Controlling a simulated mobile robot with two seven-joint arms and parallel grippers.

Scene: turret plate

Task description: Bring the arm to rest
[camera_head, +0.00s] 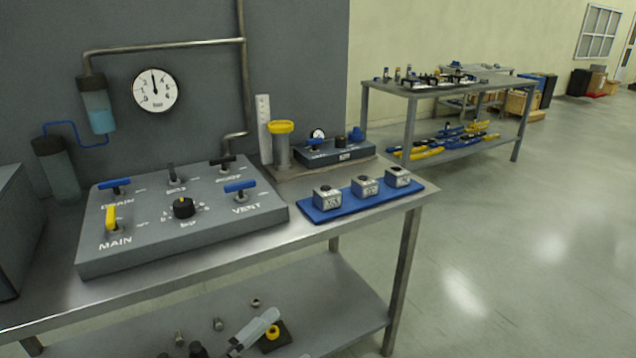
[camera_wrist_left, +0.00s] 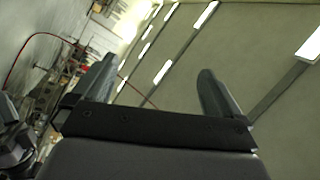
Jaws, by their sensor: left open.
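My left gripper (camera_wrist_left: 157,68) shows only in the left wrist view. Its two fingers stand wide apart with nothing between them. Behind it are a pale surface with bright light strips and, at the left, a blurred cluttered area. It touches nothing that I can make out. Neither gripper shows in the head view. The turret plate panel (camera_head: 185,215) lies on the metal bench, with blue levers, a yellow MAIN lever (camera_head: 111,217) and a black knob (camera_head: 183,208).
A blue tray (camera_head: 340,207) with three small grey blocks lies at the bench's right. A gauge (camera_head: 155,90) and pipes are on the wall behind. Loose parts lie on the lower shelf (camera_head: 330,290). A second bench (camera_head: 440,90) stands farther back. The floor at the right is clear.

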